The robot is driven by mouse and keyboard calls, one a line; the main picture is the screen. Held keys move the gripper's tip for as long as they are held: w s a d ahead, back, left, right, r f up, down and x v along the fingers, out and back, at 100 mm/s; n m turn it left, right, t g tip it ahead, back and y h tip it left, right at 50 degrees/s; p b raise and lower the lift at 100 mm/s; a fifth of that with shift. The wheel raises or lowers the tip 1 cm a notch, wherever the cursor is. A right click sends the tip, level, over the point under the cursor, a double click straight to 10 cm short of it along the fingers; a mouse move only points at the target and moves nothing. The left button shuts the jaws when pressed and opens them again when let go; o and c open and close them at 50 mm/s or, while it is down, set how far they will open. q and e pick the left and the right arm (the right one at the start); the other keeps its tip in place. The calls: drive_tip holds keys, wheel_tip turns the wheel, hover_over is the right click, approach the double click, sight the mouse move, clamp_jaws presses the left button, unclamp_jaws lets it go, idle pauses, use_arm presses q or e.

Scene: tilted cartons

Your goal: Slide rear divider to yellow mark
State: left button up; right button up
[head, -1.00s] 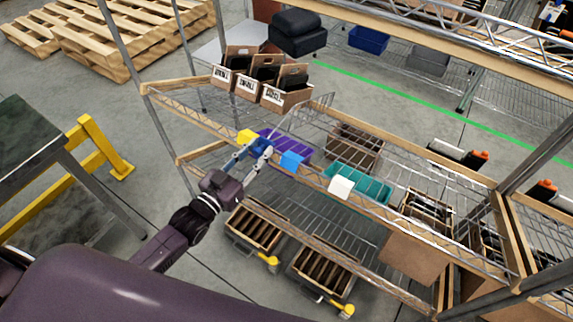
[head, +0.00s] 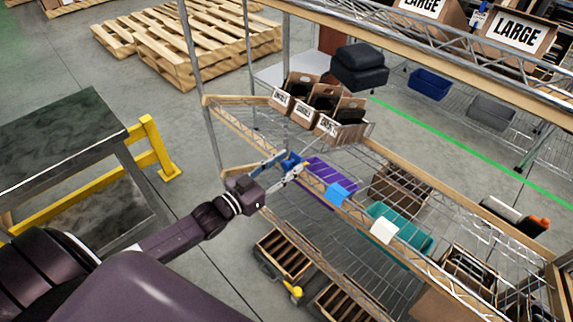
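A wire divider (head: 352,133) appears to stand on the shelf between the labelled cartons and the purple bin; its thin wires are hard to separate from the shelf mesh. My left gripper (head: 292,166) is at the shelf's front edge, beside the purple bin's (head: 327,182) left end and close to the divider's near end. Its two fingers show with a gap, but I cannot tell whether anything is between them. The yellow mark is not visible now. A blue mark (head: 337,193) and a white mark (head: 384,231) sit along the front edge. My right gripper is not in view.
Several tilted cartons (head: 326,126) stand at the shelf's far left. A teal bin (head: 410,235) lies right of the purple one. A metal upright (head: 196,60) and wooden rail (head: 235,122) bound the shelf's left end. Slotted boxes (head: 285,254) sit below.

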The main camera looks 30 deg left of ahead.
use_arm(q)
drive_tip(key=shift+s+f, duration=0.15)
drive_tip(key=shift+s, duration=0.15)
drive_tip(key=v, duration=1.1)
drive_tip(key=shift+s, duration=0.15)
drive_tip(key=shift+a, duration=0.15)
drive_tip(key=s+a+f+n+g+y, duration=0.15)
drive_tip(key=s+f, duration=0.25)
drive_tip(key=f, duration=0.7)
drive_tip(key=s+a+f+g+y, duration=0.2)
drive_tip(key=s+f+g, duration=0.15)
drive_tip(key=f, duration=0.75)
drive_tip(key=s+a+f+n+g+y, duration=0.15)
drive_tip(key=s+f, duration=0.25)
drive_tip(key=f, duration=0.7)
drive_tip(key=s+d+f+g, duration=0.3)
drive_tip(key=s+f, duration=0.3)
drive_tip(key=s, duration=0.2)
drive_tip(key=s+d+f+m+g, duration=0.1)
drive_tip(key=s+d+f+g, duration=0.2)
drive_tip(key=s, duration=0.6)
drive_tip(key=s+d+f+m+g, duration=0.1)
drive_tip(key=s+d+f+g, duration=0.2)
drive_tip(key=s+d+f, duration=0.4)
drive_tip(key=shift+s+d+f+g+y, duration=0.35)
drive_tip(key=shift+s+f, duration=0.5)
drive_tip(key=shift+s, duration=0.3)
